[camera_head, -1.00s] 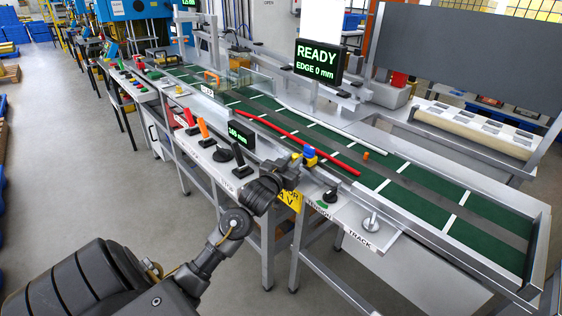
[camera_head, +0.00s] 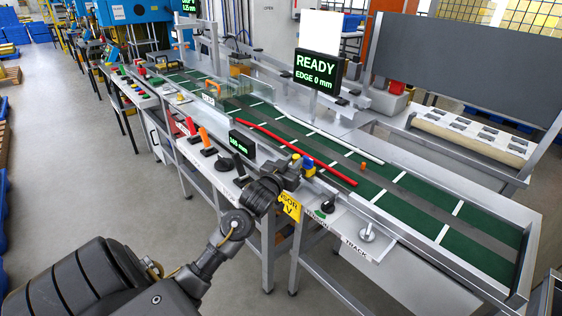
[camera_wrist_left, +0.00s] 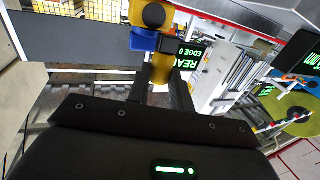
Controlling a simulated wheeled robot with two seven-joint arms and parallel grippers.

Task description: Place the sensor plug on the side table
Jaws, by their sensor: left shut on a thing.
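The sensor plug appears as a small yellow and blue piece (camera_head: 309,164) at the end of my left arm in the head view. My left gripper (camera_head: 297,172) is shut on it, above the near edge of the conveyor. In the left wrist view the plug (camera_wrist_left: 146,42), with a blue band and a dark round end, sits between the fingers. I cannot tell which surface is the side table. My right gripper is not in view.
The green conveyor (camera_head: 442,213) carries a long red strip (camera_head: 300,152). Along its near rail are coloured levers (camera_head: 205,137), a yellow sign (camera_head: 289,205) and a black knob (camera_head: 327,207). A READY display (camera_head: 318,68) stands behind. The grey floor at left is open.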

